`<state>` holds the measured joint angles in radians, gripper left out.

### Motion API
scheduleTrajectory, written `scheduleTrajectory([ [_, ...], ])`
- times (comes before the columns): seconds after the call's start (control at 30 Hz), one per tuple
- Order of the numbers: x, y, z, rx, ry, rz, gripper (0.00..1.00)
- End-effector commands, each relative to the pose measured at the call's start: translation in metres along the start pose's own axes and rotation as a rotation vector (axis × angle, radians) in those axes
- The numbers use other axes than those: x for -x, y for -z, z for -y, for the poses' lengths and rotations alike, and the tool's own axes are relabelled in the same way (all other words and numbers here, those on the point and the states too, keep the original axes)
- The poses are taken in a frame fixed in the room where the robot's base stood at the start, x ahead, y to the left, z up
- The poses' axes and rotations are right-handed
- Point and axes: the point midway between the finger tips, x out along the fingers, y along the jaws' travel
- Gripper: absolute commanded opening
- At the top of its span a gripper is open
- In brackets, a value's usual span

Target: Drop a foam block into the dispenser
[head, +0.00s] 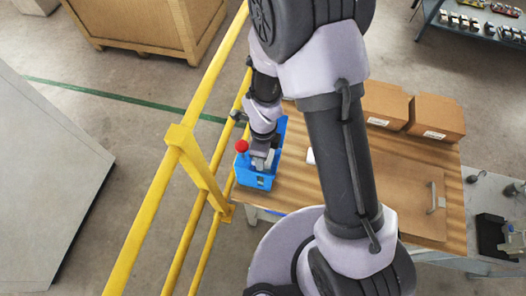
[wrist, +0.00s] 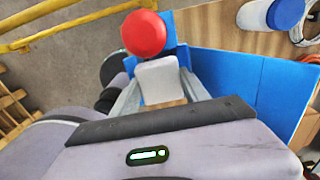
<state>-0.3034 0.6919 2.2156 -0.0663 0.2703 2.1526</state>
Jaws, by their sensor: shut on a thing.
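The blue dispenser (head: 258,181) stands at the left end of the wooden table; its blue panels also fill the right of the wrist view (wrist: 225,75). A red ball-shaped knob (head: 241,146) shows at its left side, and just beyond my fingertips in the wrist view (wrist: 143,33). My gripper (head: 262,160) is over the dispenser, pointing down. In the wrist view my gripper (wrist: 160,85) is shut on a pale block (wrist: 158,78), which looks like the foam block. The block's lower end and the dispenser's opening are hidden, so I cannot tell whether they touch.
A yellow railing (head: 184,140) runs close along the left of the table (head: 300,185). A white container with a blue lid (wrist: 285,14) stands beside the dispenser. Cardboard boxes (head: 436,115) and a brown board (head: 398,190) with a handle lie to the right, beyond my arm.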

Motion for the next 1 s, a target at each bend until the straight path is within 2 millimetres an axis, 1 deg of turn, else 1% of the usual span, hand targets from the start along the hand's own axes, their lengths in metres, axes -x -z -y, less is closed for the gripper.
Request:
scheduleTrajectory([
  [0.1,0.001,0.0,0.0,0.0,0.0,0.0,0.16],
  [0.13,0.001,0.0,0.0,0.0,0.0,0.0,0.55],
  [0.23,0.001,0.0,0.0,0.0,0.0,0.0,0.75],
  [0.27,0.001,0.0,0.0,0.0,0.0,0.0,0.79],
  [0.57,0.002,0.0,0.0,0.0,0.001,0.001,0.79],
  [0.67,0.012,-0.001,0.001,-0.001,0.003,0.002,0.79],
  [0.77,0.033,-0.001,0.001,-0.002,0.004,0.003,0.79],
  [0.87,0.061,-0.001,0.001,0.0,0.005,0.004,0.79],
  [1.0,0.105,-0.001,0.001,0.001,0.006,0.004,0.79],
])
